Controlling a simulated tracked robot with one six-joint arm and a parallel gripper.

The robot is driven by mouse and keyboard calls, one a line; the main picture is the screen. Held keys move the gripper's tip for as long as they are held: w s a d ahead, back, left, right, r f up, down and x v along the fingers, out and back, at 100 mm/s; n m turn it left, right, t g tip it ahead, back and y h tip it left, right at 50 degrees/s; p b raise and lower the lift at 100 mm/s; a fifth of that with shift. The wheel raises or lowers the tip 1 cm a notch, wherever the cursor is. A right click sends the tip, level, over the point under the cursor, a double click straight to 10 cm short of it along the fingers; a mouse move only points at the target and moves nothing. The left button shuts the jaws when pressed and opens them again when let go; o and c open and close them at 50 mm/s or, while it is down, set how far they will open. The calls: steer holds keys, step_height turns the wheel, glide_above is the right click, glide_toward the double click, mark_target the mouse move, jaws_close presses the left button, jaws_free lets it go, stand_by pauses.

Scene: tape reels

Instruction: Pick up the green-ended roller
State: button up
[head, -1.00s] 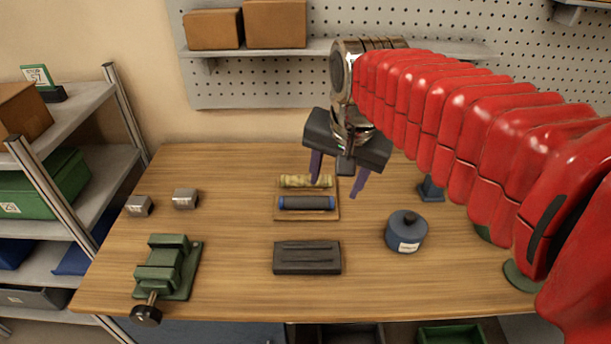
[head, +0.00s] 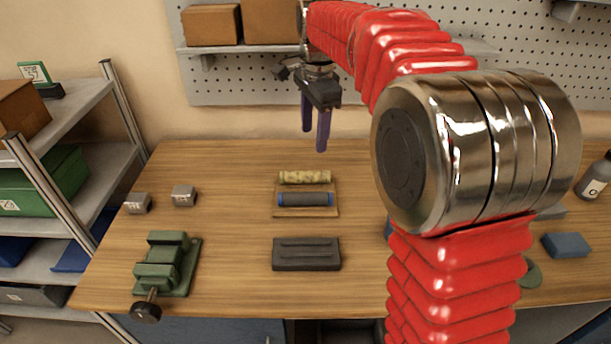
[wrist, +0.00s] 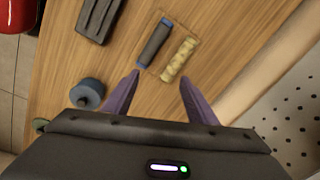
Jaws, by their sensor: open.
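I cannot make out green ends on any roller. A dark roller with blue ends (head: 305,199) lies on a small wooden board (head: 306,214); it also shows in the wrist view (wrist: 153,43). A mottled yellow-green roller (head: 304,177) lies parallel behind it on the board, and in the wrist view (wrist: 180,60) its end colour is unclear. My gripper (head: 314,140) is open and empty, with purple fingers pointing down, raised above the back of the bench beyond the rollers. In the wrist view the fingertips (wrist: 159,76) are spread, with both rollers ahead of them.
A dark grooved block (head: 307,254) lies in front of the board. A green vise (head: 168,264) and two metal blocks (head: 184,195) are at left. A blue round container (wrist: 87,93) shows in the wrist view; my arm mostly hides it in the head view. A pegboard wall stands behind.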

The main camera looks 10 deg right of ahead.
steer(key=w+f+m+g, duration=0.1)
steer(key=w+f+m, duration=0.3)
steer(key=w+f, duration=0.2)
steer(key=shift+w+m, duration=0.4)
steer(key=shift+w, duration=0.7)
steer(key=shift+d+f, duration=0.1)
glide_above(305, 172)
steer(key=f, duration=0.8)
steer(key=shift+s+d+f, duration=0.15)
steer(key=shift+s+d, duration=0.05)
steer(key=shift+d, duration=0.05)
steer(key=shift+w+a+f, duration=0.1)
steer(key=shift+a+f, duration=0.05)
steer(key=shift+f, duration=1.2)
steer(key=shift+w+a+f, duration=0.1)
steer(key=shift+f, duration=1.2)
steer(key=shift+c, duration=0.7)
